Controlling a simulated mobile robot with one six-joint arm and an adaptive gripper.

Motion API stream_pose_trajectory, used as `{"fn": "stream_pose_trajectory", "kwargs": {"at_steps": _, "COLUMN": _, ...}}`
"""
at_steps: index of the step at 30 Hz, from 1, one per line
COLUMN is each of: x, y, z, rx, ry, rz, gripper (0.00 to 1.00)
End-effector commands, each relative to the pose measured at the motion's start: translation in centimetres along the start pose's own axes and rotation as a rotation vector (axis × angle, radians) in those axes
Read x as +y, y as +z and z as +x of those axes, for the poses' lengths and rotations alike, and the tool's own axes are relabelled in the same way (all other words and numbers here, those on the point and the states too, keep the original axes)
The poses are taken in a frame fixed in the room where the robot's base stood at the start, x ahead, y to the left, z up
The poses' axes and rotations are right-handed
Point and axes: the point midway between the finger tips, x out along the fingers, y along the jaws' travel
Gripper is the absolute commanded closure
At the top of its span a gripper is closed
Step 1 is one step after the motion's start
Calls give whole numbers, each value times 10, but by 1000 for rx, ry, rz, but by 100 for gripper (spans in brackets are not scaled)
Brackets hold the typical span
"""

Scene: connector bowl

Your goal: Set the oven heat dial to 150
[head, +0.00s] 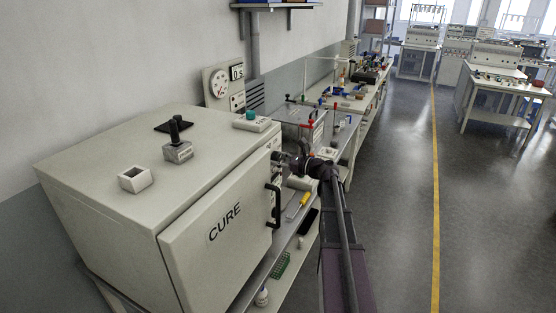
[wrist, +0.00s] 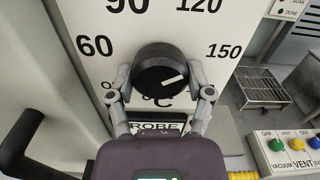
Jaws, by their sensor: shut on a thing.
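The oven heat dial (wrist: 158,62) is a round black knob with a white pointer line on a pale panel. The pointer is turned right and slightly up, toward the side where 150 (wrist: 224,51) is printed. The numbers 60, 90 and 120 run around the dial's left and top; lower marks are partly hidden by my fingers. My gripper (wrist: 161,78) is shut on the dial, one finger on each side. In the head view my gripper (head: 279,158) is at the right side of the pale oven (head: 110,150), whose door reads CURE; the dial is hidden there.
The black door handle (head: 274,205) sticks out near my arm and shows at the wrist view's left (wrist: 22,140). A box with coloured vacuum and vent buttons (wrist: 290,148) and a wire rack (wrist: 258,88) are to the right. The floor aisle (head: 400,200) is clear.

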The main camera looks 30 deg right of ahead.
Motion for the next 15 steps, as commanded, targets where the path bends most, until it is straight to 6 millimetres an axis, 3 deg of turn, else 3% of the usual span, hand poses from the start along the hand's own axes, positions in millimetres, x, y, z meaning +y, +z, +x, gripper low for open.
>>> {"fn": "stream_pose_trajectory", "kwargs": {"at_steps": 15, "x": 2, "y": 0, "z": 0, "rx": 2, "ry": 3, "rz": 273, "gripper": 81}}
